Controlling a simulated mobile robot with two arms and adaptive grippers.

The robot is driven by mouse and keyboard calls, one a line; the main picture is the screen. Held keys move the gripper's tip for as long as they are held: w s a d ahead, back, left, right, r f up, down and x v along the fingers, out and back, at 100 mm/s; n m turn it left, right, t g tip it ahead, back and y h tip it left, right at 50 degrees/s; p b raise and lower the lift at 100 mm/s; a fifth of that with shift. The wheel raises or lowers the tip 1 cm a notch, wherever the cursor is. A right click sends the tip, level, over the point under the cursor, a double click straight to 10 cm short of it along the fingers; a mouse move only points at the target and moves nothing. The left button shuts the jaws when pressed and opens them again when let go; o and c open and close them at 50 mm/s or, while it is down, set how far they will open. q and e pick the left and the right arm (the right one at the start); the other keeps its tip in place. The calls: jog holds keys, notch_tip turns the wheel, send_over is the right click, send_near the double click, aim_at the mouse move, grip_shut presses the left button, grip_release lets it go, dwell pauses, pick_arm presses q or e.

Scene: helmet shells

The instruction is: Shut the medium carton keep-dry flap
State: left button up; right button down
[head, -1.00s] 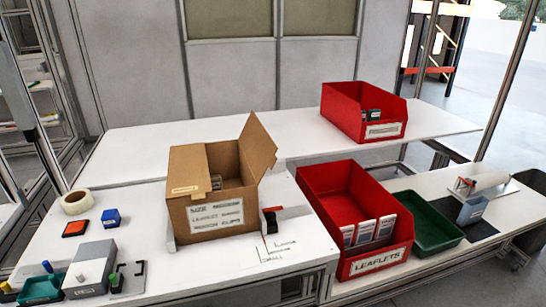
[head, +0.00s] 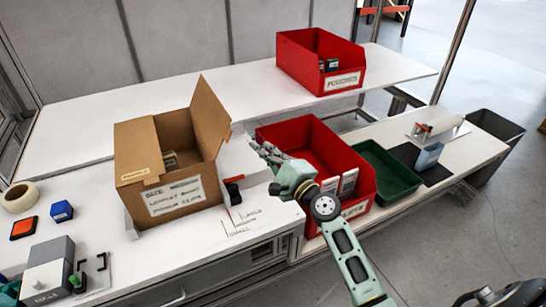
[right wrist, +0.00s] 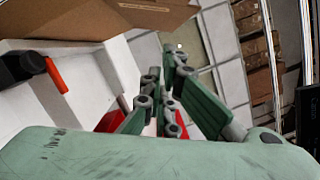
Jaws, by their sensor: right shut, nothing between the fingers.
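The brown carton (head: 172,192) stands on the white table at left in the head view, its printed front label partly legible. Its left flap (head: 136,152) lies folded over the top and bears a small pale label. Its right flap (head: 211,118) stands up, leaning outward. The top is partly open, with small items inside. Carton board (right wrist: 95,18) also fills the upper left of the right wrist view. My right gripper (head: 258,147) is shut and empty, right of the carton and apart from the raised flap; its fingers also show in the right wrist view (right wrist: 162,92).
A red bin of leaflets (head: 290,133) stands under my right gripper, with a green tray (head: 385,172) beside it. Another red bin (head: 300,58) stands behind. A black and red tool (head: 234,188) is close to the carton's right side. Tape (head: 19,196) lies at left.

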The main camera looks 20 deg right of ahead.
jog(key=a+p, duration=0.1)
jog(key=w+a+r+p, duration=0.2)
jog(key=a, duration=0.1)
jog(key=shift+a, duration=0.1)
jog(key=shift+w+r, duration=0.1)
jog(key=shift+r, duration=0.05)
dwell(0.3)
